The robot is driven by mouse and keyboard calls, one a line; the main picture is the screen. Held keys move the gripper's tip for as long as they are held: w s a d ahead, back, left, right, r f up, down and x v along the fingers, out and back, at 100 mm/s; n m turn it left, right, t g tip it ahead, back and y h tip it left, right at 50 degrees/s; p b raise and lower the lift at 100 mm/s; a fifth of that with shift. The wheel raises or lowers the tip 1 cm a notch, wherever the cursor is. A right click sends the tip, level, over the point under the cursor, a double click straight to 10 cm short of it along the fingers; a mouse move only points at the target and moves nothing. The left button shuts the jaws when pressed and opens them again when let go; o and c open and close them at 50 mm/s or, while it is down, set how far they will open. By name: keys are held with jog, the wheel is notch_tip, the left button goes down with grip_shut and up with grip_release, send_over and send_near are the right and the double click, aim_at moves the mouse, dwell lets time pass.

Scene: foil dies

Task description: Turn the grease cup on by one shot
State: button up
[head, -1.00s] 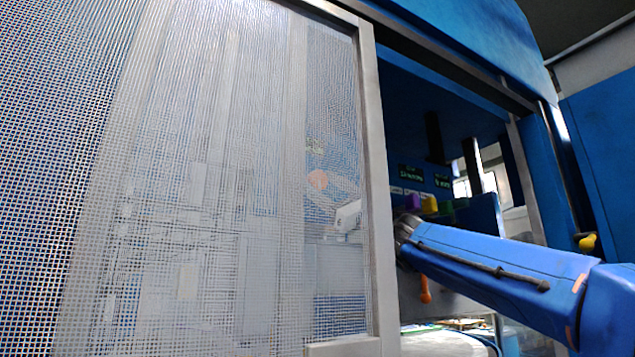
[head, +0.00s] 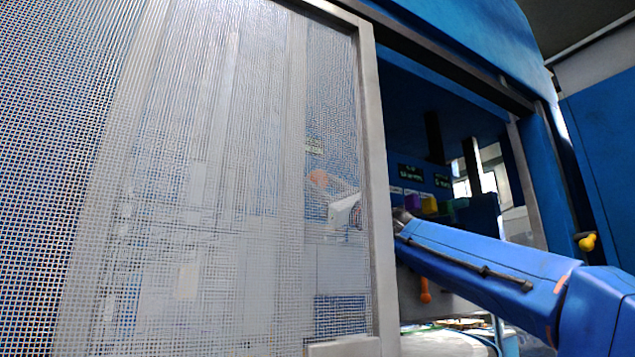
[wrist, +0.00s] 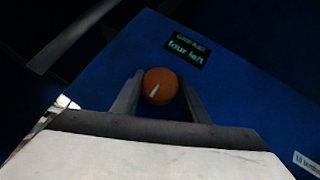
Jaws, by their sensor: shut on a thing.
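The grease cup (wrist: 160,86) is a round orange cap with a white pointer mark, on a blue panel in the wrist view. The mark runs from near the middle toward the lower left. My gripper (wrist: 158,94) has one finger on each side of the cap and is shut on it.
A mesh guard door (head: 200,180) covers the left of the head view; its grey edge post (head: 376,190) stands close to my arm. The opening to the right holds small coloured blocks (head: 428,205) and dark displays (head: 411,173). A yellow knob (head: 587,242) is at the right.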

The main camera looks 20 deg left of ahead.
jog(key=shift+s+m+t+h, duration=0.1)
jog(key=shift+m+t+h, duration=0.5)
jog(key=shift+m+t, duration=2.05)
jog(key=shift+m+t, duration=0.25)
jog(key=shift+m, duration=0.2)
jog(key=o, duration=1)
jog(key=shift+f, duration=0.1)
jog(key=v, duration=1.7)
jog(key=shift+s+d, duration=0.1)
jog(key=shift+d, duration=0.15)
jog(key=shift+o, duration=0.3)
